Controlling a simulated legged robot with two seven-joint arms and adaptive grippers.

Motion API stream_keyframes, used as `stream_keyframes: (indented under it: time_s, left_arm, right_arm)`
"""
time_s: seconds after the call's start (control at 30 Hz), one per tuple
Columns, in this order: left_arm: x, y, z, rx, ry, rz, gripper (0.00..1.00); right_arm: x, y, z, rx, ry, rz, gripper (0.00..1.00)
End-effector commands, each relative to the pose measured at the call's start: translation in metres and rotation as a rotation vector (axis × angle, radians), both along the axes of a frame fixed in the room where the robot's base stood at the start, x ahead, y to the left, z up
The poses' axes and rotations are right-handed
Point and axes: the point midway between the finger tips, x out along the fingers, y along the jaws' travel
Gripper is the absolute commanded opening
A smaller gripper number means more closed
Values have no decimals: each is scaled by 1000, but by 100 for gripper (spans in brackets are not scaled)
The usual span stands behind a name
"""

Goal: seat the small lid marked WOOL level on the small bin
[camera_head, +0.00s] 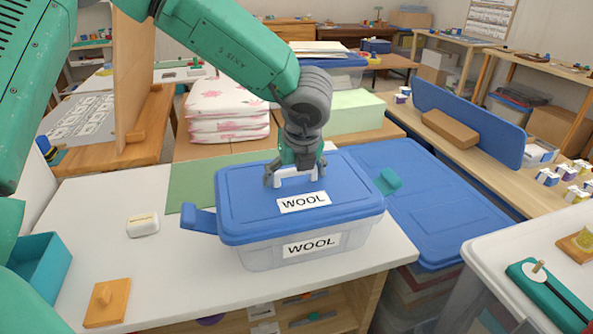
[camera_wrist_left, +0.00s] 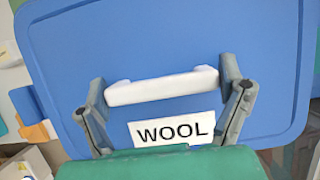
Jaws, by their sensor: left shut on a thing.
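The small blue lid marked WOOL (camera_head: 340,207) lies over the small clear bin (camera_head: 270,255), whose front also bears a WOOL label. The lid covers the bin's top and looks about level; I cannot tell if its rim is fully down all round. My left gripper (camera_head: 296,178) is above the lid, shut on its white handle (camera_head: 297,172). In the left wrist view the fingers stand at the two ends of the handle (camera_wrist_left: 162,87), with the lid (camera_wrist_left: 190,40) filling most of the picture. My right gripper is not in view.
The white table (camera_head: 190,280) holds a white box (camera_head: 142,224) and a wooden block (camera_head: 107,302). A large blue-lidded bin (camera_head: 440,220) stands close on the right.

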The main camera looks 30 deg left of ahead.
Motion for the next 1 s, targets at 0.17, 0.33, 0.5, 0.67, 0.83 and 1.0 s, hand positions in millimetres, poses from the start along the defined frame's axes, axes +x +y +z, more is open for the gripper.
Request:
stream_keyframes:
  time_s: [0.17, 0.33, 0.5, 0.67, 0.83, 1.0]
  left_arm:
    - [0, -4, -1, 5, -2, -2, 54]
    - [0, -2, -2, 3, -1, -2, 54]
    - [0, 0, -3, 0, -1, 0, 54]
    - [0, 3, -3, -2, -1, 0, 54]
    - [-1, 5, -2, -4, -1, 1, 54]
    - [-1, 5, -2, -3, -1, -1, 54]
  right_arm:
    - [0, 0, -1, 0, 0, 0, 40]
    - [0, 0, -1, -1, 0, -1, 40]
    - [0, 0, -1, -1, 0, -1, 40]
    - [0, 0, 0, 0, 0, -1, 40]
    - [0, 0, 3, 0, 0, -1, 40]
    - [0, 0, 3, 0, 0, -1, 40]
